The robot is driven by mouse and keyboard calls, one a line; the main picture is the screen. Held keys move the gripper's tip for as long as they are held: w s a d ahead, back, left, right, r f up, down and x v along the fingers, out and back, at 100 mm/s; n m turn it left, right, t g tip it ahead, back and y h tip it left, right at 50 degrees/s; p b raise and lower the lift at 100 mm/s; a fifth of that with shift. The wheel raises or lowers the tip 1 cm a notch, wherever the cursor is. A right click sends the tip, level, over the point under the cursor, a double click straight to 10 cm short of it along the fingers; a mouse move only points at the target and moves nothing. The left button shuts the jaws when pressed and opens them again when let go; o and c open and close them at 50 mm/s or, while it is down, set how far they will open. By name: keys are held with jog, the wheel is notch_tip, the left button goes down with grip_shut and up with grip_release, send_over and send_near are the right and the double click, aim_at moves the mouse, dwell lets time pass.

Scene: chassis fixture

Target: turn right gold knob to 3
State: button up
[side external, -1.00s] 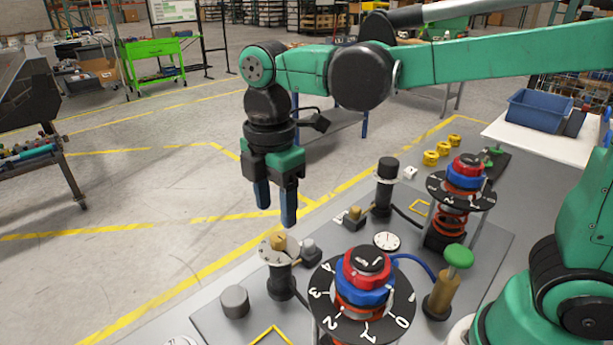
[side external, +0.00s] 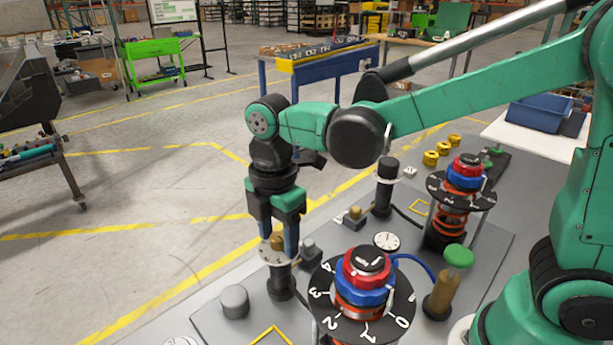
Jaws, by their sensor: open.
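My gripper (side external: 279,245) is open and points straight down over this knob. Its dark blue fingers come down at either side of the knob; I cannot tell whether they touch it. The dial marks are too small to read. I cannot tell from this view which one the task calls right.
A large numbered black dial (side external: 389,331) with a red and blue knob stack (side external: 364,283) stands close to the right. A similar stack (side external: 466,178) is behind it. A grey cylinder (side external: 234,301) and a green-topped post (side external: 456,257) also stand on the board.

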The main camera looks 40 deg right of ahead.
jog(key=n, duration=0.4)
jog(key=shift+n, duration=0.4)
jog(key=n, duration=0.4)
jog(key=shift+n, duration=0.3)
jog(key=n, duration=0.8)
